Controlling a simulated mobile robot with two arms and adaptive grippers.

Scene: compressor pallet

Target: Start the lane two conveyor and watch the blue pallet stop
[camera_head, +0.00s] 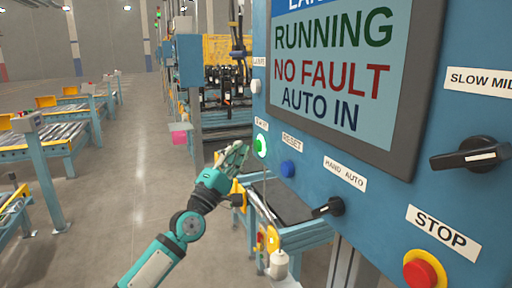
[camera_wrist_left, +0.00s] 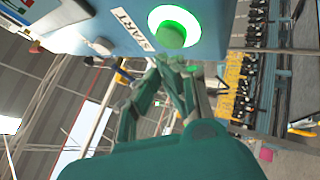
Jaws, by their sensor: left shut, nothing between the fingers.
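The blue control panel (camera_head: 310,133) fills the right of the head view. Its screen (camera_head: 335,65) reads RUNNING, NO FAULT, AUTO IN. The green start button (camera_head: 261,145) sits at the panel's left edge; in the left wrist view the start button (camera_wrist_left: 171,34) has a lit green ring and a START label (camera_wrist_left: 132,28). My left gripper (camera_head: 240,148) is shut and empty, its fingertips just beside the button; in the wrist view the fingertips (camera_wrist_left: 172,66) are right below it. I cannot tell whether they touch. My right gripper and the blue pallet do not show.
The panel also carries a blue reset button (camera_head: 288,168), a hand/auto knob (camera_head: 329,207), a slow/mid knob (camera_head: 471,154) and a red stop button (camera_head: 420,272). Roller conveyors (camera_head: 45,140) stand at the left. The floor (camera_head: 130,180) between is clear.

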